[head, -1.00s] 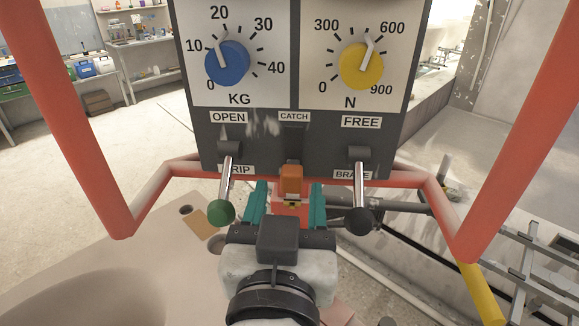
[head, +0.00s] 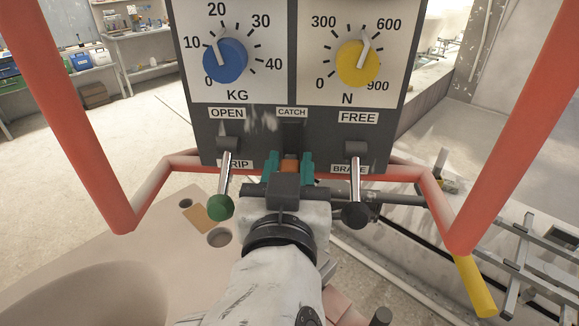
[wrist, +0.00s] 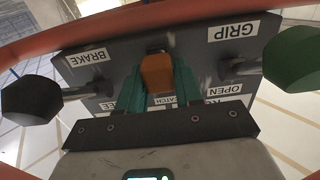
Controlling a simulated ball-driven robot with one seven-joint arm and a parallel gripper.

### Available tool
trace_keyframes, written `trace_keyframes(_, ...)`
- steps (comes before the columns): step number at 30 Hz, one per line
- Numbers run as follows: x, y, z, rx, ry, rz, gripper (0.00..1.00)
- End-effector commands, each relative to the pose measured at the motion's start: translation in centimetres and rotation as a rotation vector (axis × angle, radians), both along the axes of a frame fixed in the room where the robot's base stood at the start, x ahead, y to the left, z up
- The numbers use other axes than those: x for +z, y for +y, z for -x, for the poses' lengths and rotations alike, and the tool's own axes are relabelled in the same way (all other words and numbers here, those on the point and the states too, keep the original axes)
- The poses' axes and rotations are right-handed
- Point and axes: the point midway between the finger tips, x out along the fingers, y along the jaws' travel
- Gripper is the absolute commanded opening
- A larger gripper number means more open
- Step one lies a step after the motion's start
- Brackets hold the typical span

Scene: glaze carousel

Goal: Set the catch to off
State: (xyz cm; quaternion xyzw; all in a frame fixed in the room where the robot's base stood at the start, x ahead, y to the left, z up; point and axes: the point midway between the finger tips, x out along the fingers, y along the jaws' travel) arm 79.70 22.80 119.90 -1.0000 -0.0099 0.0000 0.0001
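The catch is an orange tab (head: 289,166) low on the dark control panel, below its CATCH label (head: 292,112), hanging at the lower end of its dark slot. No off mark is legible. My gripper (head: 291,165) has its teal fingers on either side of the tab. In the wrist view the orange tab (wrist: 156,73) sits between the fingers (wrist: 158,88), which look closed against its sides. My gripper hides the tab's lower part in the head view.
A green-knobbed lever (head: 220,206) stands left of my gripper and a black-knobbed lever (head: 355,214) right of it, both close. A blue dial (head: 225,61) and a yellow dial (head: 358,64) are above. A red tube frame (head: 97,130) surrounds the panel.

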Motion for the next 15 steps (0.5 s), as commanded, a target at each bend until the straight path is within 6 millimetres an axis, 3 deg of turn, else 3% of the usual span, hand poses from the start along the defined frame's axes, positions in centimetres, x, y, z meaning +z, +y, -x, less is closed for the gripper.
trace_keyframes(9, -0.01, 0.01, 0.02, 0.0, 0.0, 0.0, 0.0)
trace_keyframes(15, -0.01, 0.02, 0.02, 0.0, 0.0, 0.0, 0.0)
